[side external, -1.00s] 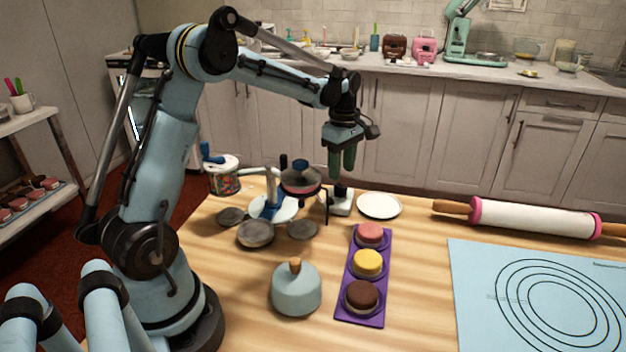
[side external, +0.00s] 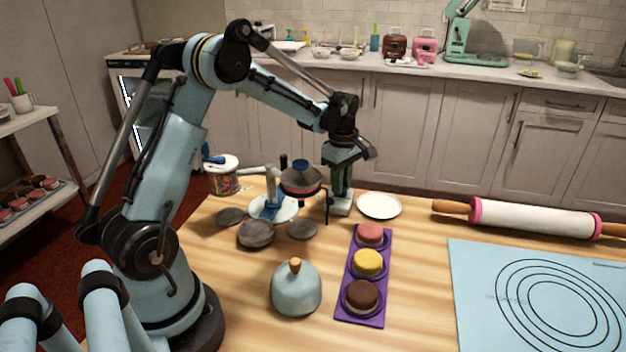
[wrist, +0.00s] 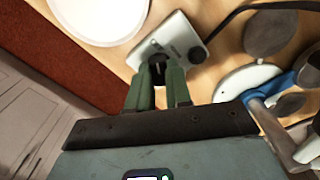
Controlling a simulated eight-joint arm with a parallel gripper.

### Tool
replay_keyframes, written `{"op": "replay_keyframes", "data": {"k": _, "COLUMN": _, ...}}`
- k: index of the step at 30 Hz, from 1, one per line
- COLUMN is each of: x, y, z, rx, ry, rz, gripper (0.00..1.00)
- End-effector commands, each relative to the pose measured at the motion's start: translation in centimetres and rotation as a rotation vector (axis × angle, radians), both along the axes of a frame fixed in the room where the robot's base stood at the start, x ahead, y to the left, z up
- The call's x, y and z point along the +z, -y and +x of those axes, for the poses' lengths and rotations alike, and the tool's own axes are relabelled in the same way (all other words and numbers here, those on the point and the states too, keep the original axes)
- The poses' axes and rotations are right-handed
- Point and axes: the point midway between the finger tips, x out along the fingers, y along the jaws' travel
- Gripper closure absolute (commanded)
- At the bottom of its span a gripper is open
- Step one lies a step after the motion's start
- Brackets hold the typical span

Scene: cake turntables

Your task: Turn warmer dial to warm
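The warmer is a small white box (wrist: 180,38) on the wooden table; it also shows in the side view (side external: 341,207), partly covered by my gripper. Contact cannot be made out. The dial's setting is not readable.
A white plate (side external: 379,206) lies right of the warmer. A turntable stand with grey discs (side external: 256,233) is on its left, and a dark cable (wrist: 240,15) runs from the warmer's side. A purple tray (side external: 361,312) with three cakes is nearer the front.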

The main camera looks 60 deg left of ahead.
Motion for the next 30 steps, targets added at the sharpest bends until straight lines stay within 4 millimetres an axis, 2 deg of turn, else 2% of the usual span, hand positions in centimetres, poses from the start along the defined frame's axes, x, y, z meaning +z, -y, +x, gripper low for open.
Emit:
{"op": "replay_keyframes", "data": {"k": 14, "x": 0.04, "y": 0.00, "z": 0.00, "rx": -0.078, "ry": 0.000, "rz": 0.000, "gripper": 1.00}}
{"op": "replay_keyframes", "data": {"k": 30, "x": 0.06, "y": 0.00, "z": 0.00, "rx": -0.536, "ry": 0.000, "rz": 0.000, "gripper": 1.00}}
